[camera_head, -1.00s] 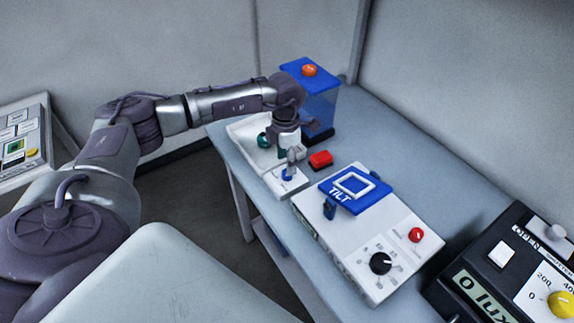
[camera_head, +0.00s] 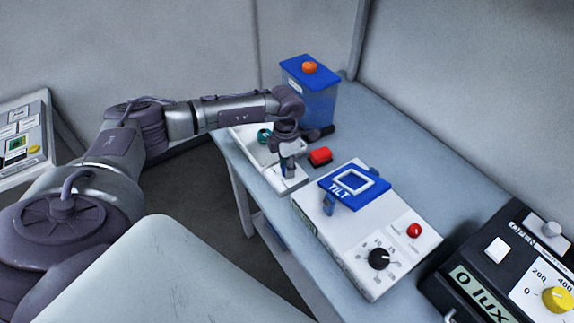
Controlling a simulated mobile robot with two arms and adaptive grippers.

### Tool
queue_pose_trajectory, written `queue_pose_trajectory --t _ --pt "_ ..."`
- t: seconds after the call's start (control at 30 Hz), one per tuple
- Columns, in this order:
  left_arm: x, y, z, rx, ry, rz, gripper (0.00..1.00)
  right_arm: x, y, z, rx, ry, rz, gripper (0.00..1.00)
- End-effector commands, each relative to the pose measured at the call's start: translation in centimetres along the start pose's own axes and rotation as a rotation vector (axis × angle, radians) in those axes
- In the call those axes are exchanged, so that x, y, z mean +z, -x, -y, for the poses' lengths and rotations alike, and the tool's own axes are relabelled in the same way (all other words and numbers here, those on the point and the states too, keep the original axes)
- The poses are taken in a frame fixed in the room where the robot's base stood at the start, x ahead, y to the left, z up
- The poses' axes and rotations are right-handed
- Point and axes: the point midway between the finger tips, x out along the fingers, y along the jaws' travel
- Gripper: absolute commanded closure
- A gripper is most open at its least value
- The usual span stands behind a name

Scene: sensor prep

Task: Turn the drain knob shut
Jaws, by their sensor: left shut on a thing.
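The drain knob, a small blue knob (camera_head: 284,174), stands on the small white block at the front end of the white tray. My left gripper (camera_head: 287,168) points down over it and is shut on it. The fingers hide most of the knob, so I cannot tell how far it is turned. My right gripper is not in view.
A white tray (camera_head: 240,131) with a teal round part (camera_head: 264,136) lies behind the gripper. A black lux meter (camera_head: 490,255) is at right.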

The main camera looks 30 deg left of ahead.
Motion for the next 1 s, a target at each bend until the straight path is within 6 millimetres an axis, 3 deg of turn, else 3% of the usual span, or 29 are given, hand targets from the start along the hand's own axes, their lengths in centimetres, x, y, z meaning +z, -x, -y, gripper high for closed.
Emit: queue_pose_trajectory --t 0.47,1.0 --pt "0.1 -0.2 -0.1 0.002 -0.125 -0.003 1.00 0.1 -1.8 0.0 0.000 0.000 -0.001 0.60" --pt "0.1 -0.3 -0.1 0.004 -0.612 -0.023 1.00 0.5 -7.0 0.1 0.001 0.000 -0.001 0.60"
